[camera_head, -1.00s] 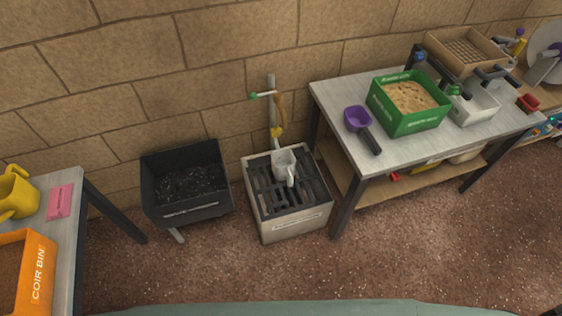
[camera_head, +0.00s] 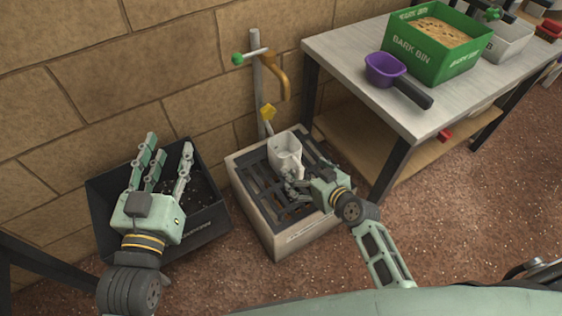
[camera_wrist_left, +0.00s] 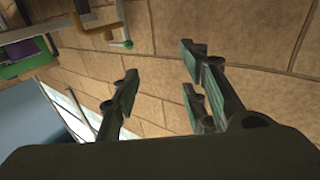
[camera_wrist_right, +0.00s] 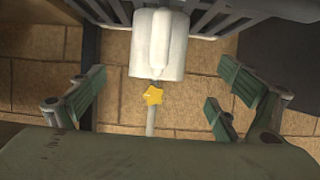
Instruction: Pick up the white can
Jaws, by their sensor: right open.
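The white can (camera_head: 287,152) stands on the dark slatted grate of a pale box-shaped basin. It also shows in the right wrist view (camera_wrist_right: 158,50), ahead of the fingers and centred between them. My right gripper (camera_head: 301,183) is open and empty, close to the can's near side; in the head view I cannot tell whether a finger touches it. My left gripper (camera_head: 160,160) is open and empty, raised over the black bin. The left wrist view shows its spread fingers (camera_wrist_left: 160,85) with the wall behind.
The grated basin (camera_head: 262,208) has a post with a green-tipped handle and a yellow tap (camera_head: 270,75) behind it. A black bin of soil (camera_head: 205,215) stands left. On the right, a table (camera_head: 350,45) holds a purple scoop (camera_head: 384,70) and green bark bin (camera_head: 430,65).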

